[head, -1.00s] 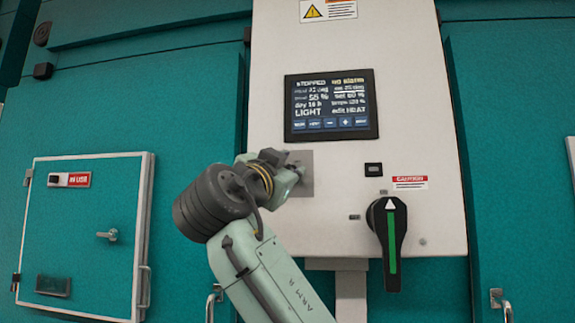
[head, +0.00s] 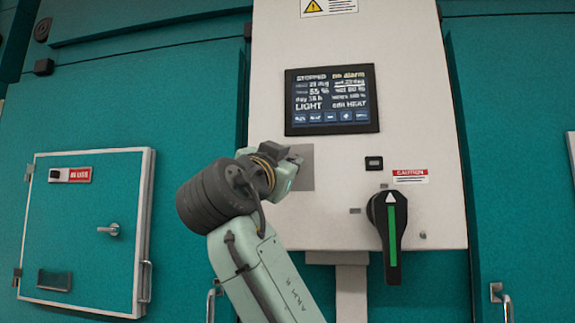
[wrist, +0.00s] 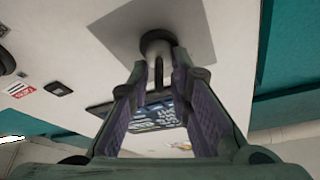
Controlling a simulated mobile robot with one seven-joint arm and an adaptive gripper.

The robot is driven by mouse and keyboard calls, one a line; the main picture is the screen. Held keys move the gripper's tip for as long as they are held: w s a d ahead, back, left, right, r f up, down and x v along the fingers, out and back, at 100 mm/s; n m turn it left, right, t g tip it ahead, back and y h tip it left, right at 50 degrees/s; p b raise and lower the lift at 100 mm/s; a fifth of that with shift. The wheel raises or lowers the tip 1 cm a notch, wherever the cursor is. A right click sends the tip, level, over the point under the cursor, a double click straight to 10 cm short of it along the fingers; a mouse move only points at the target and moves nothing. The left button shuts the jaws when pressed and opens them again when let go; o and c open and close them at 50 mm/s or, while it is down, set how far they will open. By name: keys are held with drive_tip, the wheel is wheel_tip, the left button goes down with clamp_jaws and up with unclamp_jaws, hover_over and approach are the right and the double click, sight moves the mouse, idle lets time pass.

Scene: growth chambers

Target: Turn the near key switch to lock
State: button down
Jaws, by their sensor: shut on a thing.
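The key switch (wrist: 157,43) is a round metal barrel on a grey square plate (wrist: 190,20) in the wrist view. A thin dark key (wrist: 158,72) stands out from the barrel. My gripper (wrist: 160,78) is shut on this key, with one finger pad on each side of it. In the head view my gripper (head: 290,170) is against the plate (head: 307,168) on the white control panel, below the screen. My wrist and gripper hide the switch there, so its pointing direction cannot be read.
The screen (head: 332,101) is just above my gripper. A large black rotary handle with a green stripe (head: 391,235) and a small black switch (head: 374,163) are to the right. A teal chamber door with a white frame (head: 85,230) is at left.

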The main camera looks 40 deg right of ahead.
drive_tip(key=n, duration=0.1)
drive_tip(key=n+t+b, duration=0.1)
drive_tip(key=shift+w+f+n+y, duration=0.15)
drive_tip(key=shift+f+n+y, duration=0.15)
drive_tip(key=shift+n, duration=0.1)
drive_tip(key=n, duration=0.1)
drive_tip(key=n+t, duration=0.1)
drive_tip(key=n+t+y, duration=0.1)
drive_tip(key=shift+r+n+b, duration=0.25)
drive_tip(key=shift+n+b, duration=0.05)
drive_tip(key=shift+n, duration=0.1)
drive_tip(key=n+t+y, duration=0.1)
drive_tip(key=n, duration=0.1)
drive_tip(key=n+t, duration=0.1)
drive_tip(key=n, duration=0.2)
drive_tip(key=shift+r+y+p, duration=0.1)
drive_tip(key=shift+y+p, duration=0.2)
drive_tip(key=shift+y, duration=0.1)
drive_tip(key=shift+a+n+t+y+p, duration=0.1)
drive_tip(key=shift+n+t+y+p, duration=0.35)
drive_tip(key=shift+n, duration=0.75)
drive_tip(key=shift+a+n+t+y, duration=0.15)
drive_tip(key=shift+n+y, duration=0.5)
drive_tip(key=shift+n, duration=0.55)
drive_tip(key=c, duration=1.8)
unclamp_jaws()
drive_tip(key=shift+d, duration=0.1)
